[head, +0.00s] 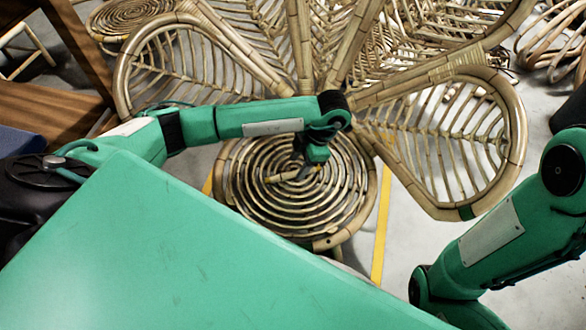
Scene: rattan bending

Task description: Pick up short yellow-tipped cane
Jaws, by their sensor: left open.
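A short tan cane piece (282,176) appears to lie on the round spiral rattan seat, left of its centre. A yellow tip cannot be made out at this size. My left gripper (304,172) is open and points down over the middle of the seat, close to the right end of the piece. Whether its fingers touch the piece cannot be told, as the wrist and dark fingers partly cover that spot. My right arm shows at the right edge, but its gripper is out of view.
The rattan seat (245,205) belongs to a chair with a petal-shaped back (447,72) rising behind my left arm. A wooden table (45,100) stands at the left. Another round rattan piece (125,18) is at the top left. A yellow floor line (381,225) runs right of the seat.

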